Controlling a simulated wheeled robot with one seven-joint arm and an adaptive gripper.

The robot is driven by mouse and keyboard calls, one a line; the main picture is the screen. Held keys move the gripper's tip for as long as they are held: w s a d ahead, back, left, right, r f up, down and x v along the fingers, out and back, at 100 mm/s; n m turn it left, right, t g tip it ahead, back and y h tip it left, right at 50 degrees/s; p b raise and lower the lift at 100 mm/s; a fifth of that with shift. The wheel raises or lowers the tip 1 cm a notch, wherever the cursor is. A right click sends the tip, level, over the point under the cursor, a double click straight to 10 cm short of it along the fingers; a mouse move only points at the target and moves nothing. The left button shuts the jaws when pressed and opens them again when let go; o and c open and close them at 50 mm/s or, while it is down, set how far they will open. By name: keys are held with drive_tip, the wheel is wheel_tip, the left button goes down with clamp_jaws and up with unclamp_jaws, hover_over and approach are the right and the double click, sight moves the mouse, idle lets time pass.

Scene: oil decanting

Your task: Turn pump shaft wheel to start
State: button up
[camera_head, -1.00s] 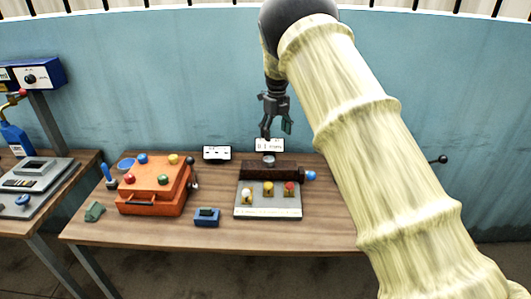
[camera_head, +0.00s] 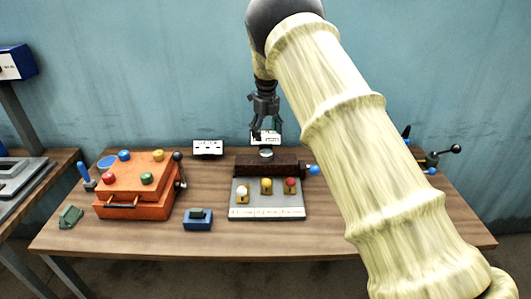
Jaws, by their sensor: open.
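My gripper (camera_head: 266,136) points down with open, empty jaws. It is above or just behind a dark brown block (camera_head: 283,167) on the wooden table; the exact gap cannot be told. A small round grey disc (camera_head: 266,153) sits on top of the block, just below the fingertips in the picture. A blue knob (camera_head: 314,170) sticks out at the block's right end. Nothing is clearly recognisable as the pump shaft wheel. A dark device with a black ball-ended lever (camera_head: 455,149) stands at the right, partly hidden by my arm.
A grey panel with white, yellow and red knobs (camera_head: 267,207) lies in front of the block. An orange box (camera_head: 135,188) with coloured buttons and a side lever stands left. A small blue box (camera_head: 198,219) and green piece (camera_head: 70,216) lie near the front edge of the table (camera_head: 330,238).

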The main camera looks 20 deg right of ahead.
sight(267, 151)
wheel_tip(267, 151, down, 10)
drive_tip(key=p, duration=0.3)
drive_tip(key=shift+r, duration=0.2)
drive_tip(key=shift+c, duration=0.5)
drive_tip(key=c, duration=0.9)
